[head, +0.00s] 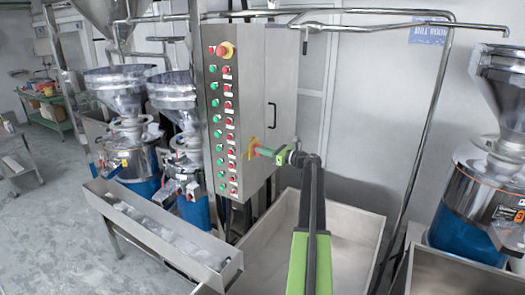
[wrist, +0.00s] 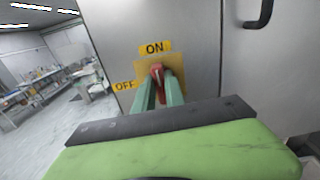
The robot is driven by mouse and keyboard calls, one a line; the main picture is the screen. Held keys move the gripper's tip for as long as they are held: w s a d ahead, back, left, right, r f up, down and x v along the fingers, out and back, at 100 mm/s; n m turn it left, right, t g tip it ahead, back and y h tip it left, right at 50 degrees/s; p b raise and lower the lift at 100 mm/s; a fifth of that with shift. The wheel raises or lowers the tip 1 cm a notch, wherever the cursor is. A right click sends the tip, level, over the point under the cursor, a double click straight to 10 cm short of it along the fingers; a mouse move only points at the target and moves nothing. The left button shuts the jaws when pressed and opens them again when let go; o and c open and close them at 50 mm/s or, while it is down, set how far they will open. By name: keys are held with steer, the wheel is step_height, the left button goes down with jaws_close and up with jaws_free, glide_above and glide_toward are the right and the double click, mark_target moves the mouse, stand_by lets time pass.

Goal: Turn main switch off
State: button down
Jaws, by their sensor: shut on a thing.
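The main switch has a red handle (wrist: 157,70) on a yellow plate (wrist: 174,68), with an ON label (wrist: 155,47) above and an OFF label (wrist: 125,86) to the left. The handle appears roughly upright, towards ON. In the head view the yellow plate (head: 249,147) is on the side of the grey control cabinet (head: 256,112). My gripper (head: 262,150) reaches the switch from the right. In the wrist view its green fingers (wrist: 158,84) are shut on the red handle and hide its lower part.
The cabinet front has a column of green and red buttons and a red emergency knob (head: 225,49). A black door handle (head: 271,117) is on the cabinet side. A metal trough (head: 345,235) lies below my arm. Grinders stand left and right (head: 480,200).

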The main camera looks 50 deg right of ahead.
steer(key=n, duration=1.3)
steer(key=shift+s+a+f+b, duration=0.1)
steer(key=shift+a+f+b, duration=0.25)
steer(key=shift+a, duration=0.05)
steer(key=n, duration=0.4)
steer(key=shift+f, duration=0.15)
steer(key=shift+n, duration=0.5)
steer(key=c, duration=1.4)
jaws_free()
